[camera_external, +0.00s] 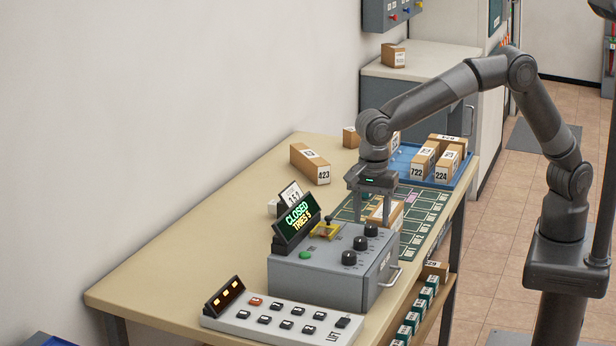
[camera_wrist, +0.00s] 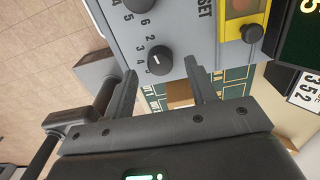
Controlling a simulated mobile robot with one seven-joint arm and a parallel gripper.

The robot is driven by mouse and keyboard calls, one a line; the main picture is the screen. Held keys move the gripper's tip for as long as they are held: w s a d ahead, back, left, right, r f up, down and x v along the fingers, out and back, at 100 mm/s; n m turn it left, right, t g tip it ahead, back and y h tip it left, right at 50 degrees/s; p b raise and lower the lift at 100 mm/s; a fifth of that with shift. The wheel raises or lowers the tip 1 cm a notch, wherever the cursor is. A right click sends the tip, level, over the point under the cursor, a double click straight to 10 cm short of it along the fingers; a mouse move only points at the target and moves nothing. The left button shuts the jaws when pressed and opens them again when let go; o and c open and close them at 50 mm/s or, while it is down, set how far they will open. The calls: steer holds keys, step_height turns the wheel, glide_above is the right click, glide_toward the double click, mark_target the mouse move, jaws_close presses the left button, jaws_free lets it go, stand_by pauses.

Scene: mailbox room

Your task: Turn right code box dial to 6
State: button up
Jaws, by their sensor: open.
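The grey code box (camera_external: 318,280) stands on the table with three black dials along its top. The dial at the far end (camera_external: 371,230) is nearest my gripper and also shows in the wrist view (camera_wrist: 160,60), with a short white mark on its face and numbers around it. I cannot tell which number it points to. Another dial (camera_wrist: 138,4) is cut off at the top edge. My gripper (camera_external: 373,216) points down just beyond the box's far end. In the wrist view its open fingers (camera_wrist: 161,72) are apart and empty, close to the nearest dial, with no contact visible.
The box has a lit sign (camera_external: 297,218) reading CLOSED, TRIES 5, a yellow part with a dark knob (camera_external: 326,230), and a green button (camera_external: 305,255). A keypad panel (camera_external: 282,322) lies in front. Parcels and a blue tray (camera_external: 463,172) are behind. The table's left side is clear.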

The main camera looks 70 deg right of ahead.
mark_target(371, 230)
steer(key=shift+f, duration=1.25)
steer(key=shift+c, duration=0.4)
steer(key=c, duration=0.9)
